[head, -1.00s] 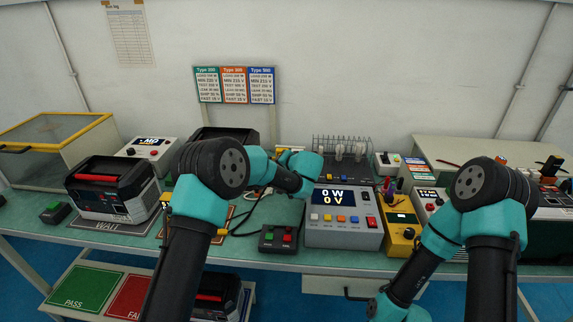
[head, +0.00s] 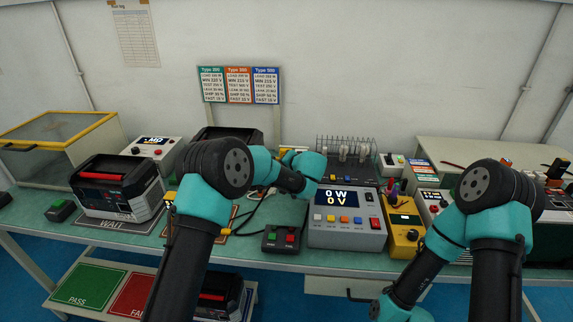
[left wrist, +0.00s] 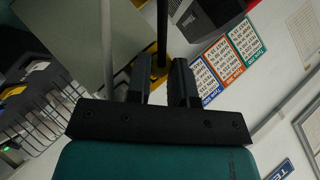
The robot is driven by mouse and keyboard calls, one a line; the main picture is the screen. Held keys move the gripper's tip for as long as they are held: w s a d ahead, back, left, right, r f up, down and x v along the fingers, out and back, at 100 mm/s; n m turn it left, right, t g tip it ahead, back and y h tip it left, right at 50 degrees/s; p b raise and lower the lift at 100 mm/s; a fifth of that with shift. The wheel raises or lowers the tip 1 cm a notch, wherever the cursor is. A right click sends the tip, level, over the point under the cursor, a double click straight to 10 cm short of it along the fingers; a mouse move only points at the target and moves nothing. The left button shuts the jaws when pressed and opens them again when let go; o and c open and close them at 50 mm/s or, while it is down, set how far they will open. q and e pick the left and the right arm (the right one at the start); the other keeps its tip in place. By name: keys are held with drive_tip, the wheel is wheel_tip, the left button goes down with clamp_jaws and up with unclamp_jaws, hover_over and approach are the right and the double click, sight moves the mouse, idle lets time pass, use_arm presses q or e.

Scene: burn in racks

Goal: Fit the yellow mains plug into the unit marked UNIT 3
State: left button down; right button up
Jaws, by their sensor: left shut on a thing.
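My left gripper (left wrist: 162,68) is shut on the yellow plug (left wrist: 157,76), of which only a little yellow shows between the fingers in the left wrist view. A dark cord runs up from it there. In the head view my left arm reaches over the middle of the bench and mostly hides the gripper. A black unit with a red handle (head: 117,188) stands on the WAIT mat (head: 112,225) at the left. Another black unit (head: 228,138) stands behind my left arm, partly hidden. I cannot read UNIT 3 on either. My right gripper is out of view.
A grey meter box (head: 345,215) reading 0 W and 0 V stands mid-bench, with a red and green button box (head: 283,239) to its left. A yellow tester (head: 403,232) is at its right. A wire rack (head: 345,150) stands behind. Dark cable lies near my left arm.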

use_arm(q)
drive_tip(key=shift+s, duration=0.95)
idle(1.5)
drive_tip(key=shift+s, duration=1.1)
drive_tip(key=shift+a, duration=0.1)
